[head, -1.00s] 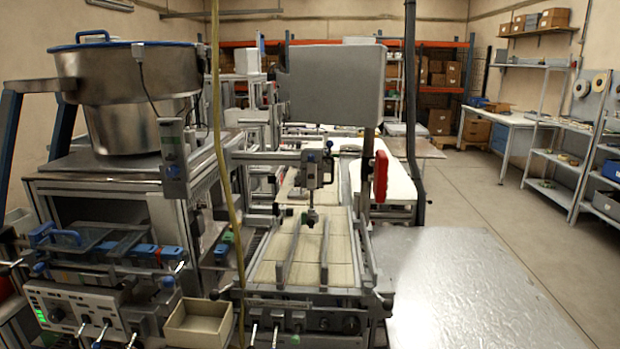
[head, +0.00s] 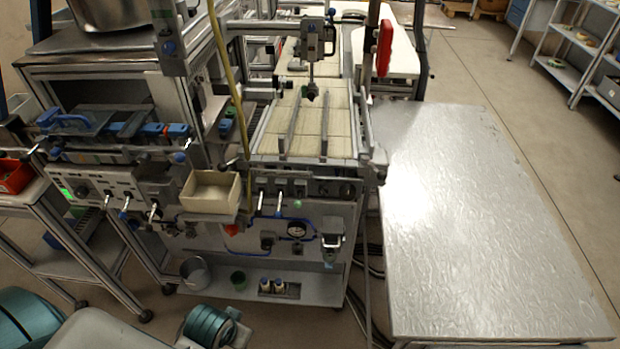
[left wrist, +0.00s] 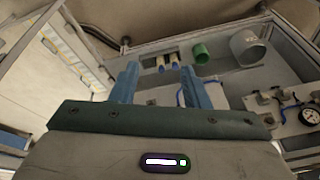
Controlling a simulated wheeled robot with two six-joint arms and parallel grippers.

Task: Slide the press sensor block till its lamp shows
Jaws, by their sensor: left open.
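A press-like unit (head: 313,42) with a dark downward stem stands over the tiled bed between two grey rails (head: 295,122). A small green part (head: 304,92) shows near the stem. I cannot tell for sure which part is the sensor block, and I make out no lit lamp on it. My left gripper (left wrist: 160,68) is open in the left wrist view, its two blue fingers apart with nothing held. It faces the lower shelf of the machine, away from the press. I cannot make out its fingers in the head view. My right gripper is not in view.
A beige open box (head: 210,208) sits at the machine's front. A control panel (head: 95,188) at left shows a green light. A bucket (head: 195,273), green cup (head: 238,280) and small bottles (head: 272,286) stand on the low shelf. A shiny table (head: 480,230) at right is bare.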

